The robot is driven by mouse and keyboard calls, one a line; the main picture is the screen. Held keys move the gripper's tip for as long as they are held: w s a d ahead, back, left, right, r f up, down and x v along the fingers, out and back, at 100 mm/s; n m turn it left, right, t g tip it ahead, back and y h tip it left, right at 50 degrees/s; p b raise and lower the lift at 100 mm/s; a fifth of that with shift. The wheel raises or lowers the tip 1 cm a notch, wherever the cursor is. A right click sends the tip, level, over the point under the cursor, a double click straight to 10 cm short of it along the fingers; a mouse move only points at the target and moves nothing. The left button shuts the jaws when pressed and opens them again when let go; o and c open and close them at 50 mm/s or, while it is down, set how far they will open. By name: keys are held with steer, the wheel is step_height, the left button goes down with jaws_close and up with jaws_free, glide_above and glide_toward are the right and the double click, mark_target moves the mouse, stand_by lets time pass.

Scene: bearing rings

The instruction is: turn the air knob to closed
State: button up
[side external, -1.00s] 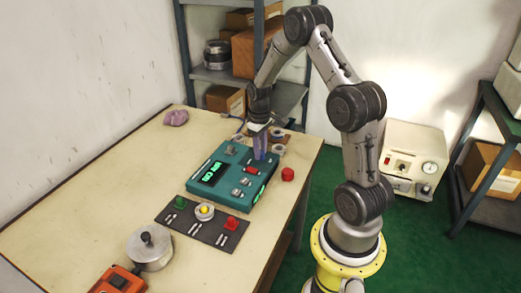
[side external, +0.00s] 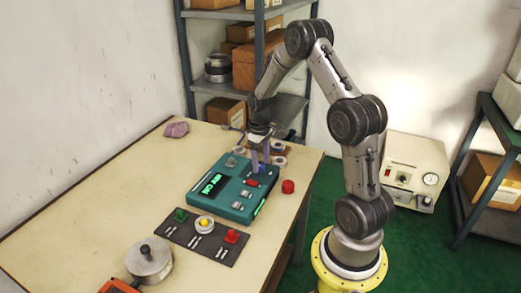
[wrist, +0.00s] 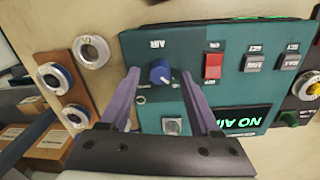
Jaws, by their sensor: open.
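The air knob (wrist: 160,72) is a small blue round knob on the teal control box, just beside the upside-down label AIR in the wrist view. Its pointer direction is too small to tell. My gripper (wrist: 161,74) is open, with one purple finger on either side of the knob; whether they touch it I cannot tell. In the side external view my gripper (side external: 261,165) points down at the far end of the teal box (side external: 213,207), and the fingers partly hide the knob. The box's green display (wrist: 240,122) seems to read NO AIR, upside down.
A red switch (wrist: 212,66) and grey buttons (wrist: 254,62) sit near the knob. A board with ring-shaped parts (wrist: 62,77) lies beside the box. A dark button panel (side external: 202,236), a metal pot (side external: 149,260) and a red cap (side external: 288,186) stand nearby.

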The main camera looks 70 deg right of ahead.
mark_target(260, 166)
step_height(260, 166, up, 14)
steer(key=shift+a+f, duration=0.2)
steer(key=shift+f, duration=0.05)
steer(key=shift+w, duration=0.1)
steer(key=s+a+r+n+t, duration=0.2)
steer(key=a+r+n+t, duration=0.1)
steer(key=a+r, duration=1.1)
steer(key=s+a+t, duration=0.2)
steer(key=s+a, duration=0.6)
steer(key=a, duration=0.1)
steer(key=s+a+f+m, duration=0.1)
steer(key=s+a+f, duration=0.1)
steer(key=s+f, duration=0.3)
steer(key=shift+s+t, duration=0.3)
steer(key=shift+s, duration=0.9)
